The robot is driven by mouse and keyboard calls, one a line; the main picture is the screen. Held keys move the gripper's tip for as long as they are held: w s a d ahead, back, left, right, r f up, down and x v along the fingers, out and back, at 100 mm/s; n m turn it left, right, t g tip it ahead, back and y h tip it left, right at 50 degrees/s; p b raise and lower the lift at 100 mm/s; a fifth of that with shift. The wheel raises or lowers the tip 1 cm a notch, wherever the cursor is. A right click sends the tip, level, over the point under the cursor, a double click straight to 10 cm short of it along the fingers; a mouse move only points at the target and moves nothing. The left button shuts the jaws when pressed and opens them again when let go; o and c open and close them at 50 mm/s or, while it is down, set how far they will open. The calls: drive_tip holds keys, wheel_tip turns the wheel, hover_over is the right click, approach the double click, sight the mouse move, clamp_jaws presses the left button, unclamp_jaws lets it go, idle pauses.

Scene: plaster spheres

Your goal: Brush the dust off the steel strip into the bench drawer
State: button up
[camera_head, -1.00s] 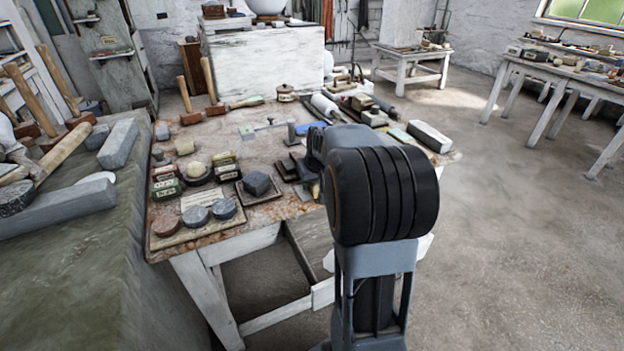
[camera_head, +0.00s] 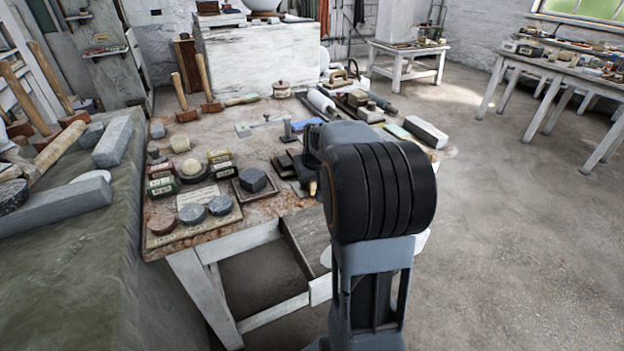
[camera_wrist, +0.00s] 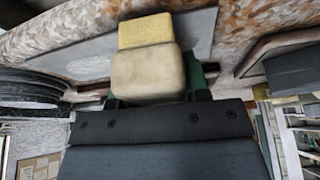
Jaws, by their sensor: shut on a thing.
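My gripper (camera_wrist: 154,88) is shut on a brush-like thing (camera_wrist: 148,68), a cream block with a yellow end, in the wrist view. A flat grey sheet or strip (camera_wrist: 90,55) lies behind the yellow end on the mottled brown bench top; I cannot tell for sure that it is the steel strip, nor whether the brush touches it. No dust can be made out. In the head view the bench drawer (camera_head: 320,291) is pulled open at the bench's front, partly behind my arm. My gripper and the brush are mostly hidden there by my arm.
On the bench, a dark block (camera_head: 254,181) sits in a small tray, left of my arm. Round discs (camera_head: 220,205) lie on a board at the front left corner. Mallets (camera_head: 207,85) stand at the back.

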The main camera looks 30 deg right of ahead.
drive_tip(key=shift+w+d+p, duration=0.15)
drive_tip(key=shift+w+p, duration=0.05)
drive_tip(key=shift+w, duration=0.45)
drive_tip(key=shift+w+d+p, duration=0.15)
drive_tip(key=shift+w+p, duration=0.05)
drive_tip(key=shift+w, duration=0.45)
drive_tip(key=shift+s, duration=0.15)
drive_tip(key=shift+s+a+b, duration=0.25)
drive_tip(key=shift+s+b, duration=0.15)
drive_tip(key=shift+s, duration=0.6)
drive_tip(key=shift+s+a+b, duration=0.25)
drive_tip(key=shift+s+b, duration=0.1)
drive_tip(key=shift+s, duration=0.6)
drive_tip(key=shift+w+d+r+p, duration=0.1)
drive_tip(key=shift+w+r+p, duration=0.4)
drive_tip(key=shift+w+p, duration=0.1)
drive_tip(key=shift+w+d+r+p, duration=0.2)
drive_tip(key=shift+w+p, duration=0.15)
drive_tip(key=shift+w, duration=0.2)
